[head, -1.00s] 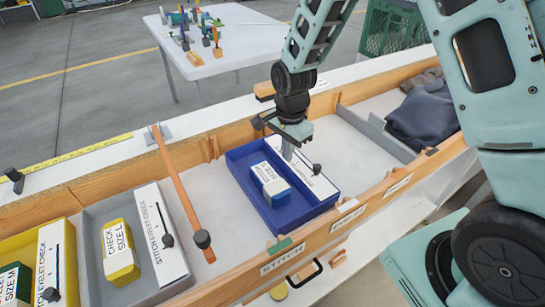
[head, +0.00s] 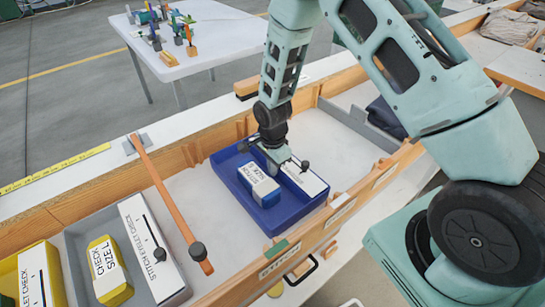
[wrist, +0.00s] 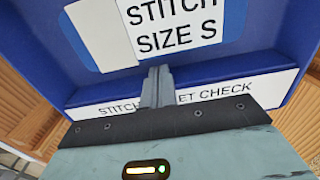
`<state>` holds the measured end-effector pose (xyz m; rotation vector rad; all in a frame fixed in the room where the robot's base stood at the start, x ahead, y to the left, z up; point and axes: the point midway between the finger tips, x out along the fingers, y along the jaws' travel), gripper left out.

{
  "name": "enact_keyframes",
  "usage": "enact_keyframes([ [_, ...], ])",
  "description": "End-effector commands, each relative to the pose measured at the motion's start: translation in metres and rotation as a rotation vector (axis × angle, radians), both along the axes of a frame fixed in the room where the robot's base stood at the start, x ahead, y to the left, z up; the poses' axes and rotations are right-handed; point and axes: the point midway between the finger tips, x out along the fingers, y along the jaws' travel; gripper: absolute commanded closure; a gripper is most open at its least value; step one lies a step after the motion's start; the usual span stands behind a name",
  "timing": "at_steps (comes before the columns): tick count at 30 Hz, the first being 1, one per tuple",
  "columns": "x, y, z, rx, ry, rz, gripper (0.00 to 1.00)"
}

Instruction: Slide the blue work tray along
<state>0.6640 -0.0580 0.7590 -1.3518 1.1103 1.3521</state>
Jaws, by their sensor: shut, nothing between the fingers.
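The blue work tray (head: 296,217) sits in the wooden channel on the bench, right of an orange bar. It also shows in the wrist view (wrist: 40,58). It holds a blue-and-white box (head: 258,184) marked STITCH SIZE S and a white labelled strip (head: 308,180) with a dark-knobbed rod. My gripper (head: 273,168) is shut and empty, pointing down over the tray between the box and the strip. In the wrist view its closed fingers (wrist: 157,85) show between them. I cannot tell whether the fingertips touch the tray.
The orange bar (head: 166,197) with a dark knob lies across the channel left of the tray. Grey (head: 78,262) and yellow trays lie further left. White channel floor (head: 186,185) is bare beside the blue tray. A white table (head: 195,55) with small items stands behind.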

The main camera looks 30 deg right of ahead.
Motion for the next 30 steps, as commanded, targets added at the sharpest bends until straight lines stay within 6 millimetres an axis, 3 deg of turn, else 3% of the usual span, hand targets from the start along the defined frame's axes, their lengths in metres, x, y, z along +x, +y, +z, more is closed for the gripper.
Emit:
enact_keyframes([
  [14, 0.0, 0.0, -0.008, 0.0, 0.0, 0.0, 1.0],
  [17, 0.002, -0.008, -0.008, 0.0, 0.0, -0.003, 1.0],
  [20, 0.006, -0.03, -0.008, -0.001, 0.0, -0.007, 1.0],
  [30, 0.026, -0.13, -0.009, -0.001, -0.001, -0.008, 1.0],
])
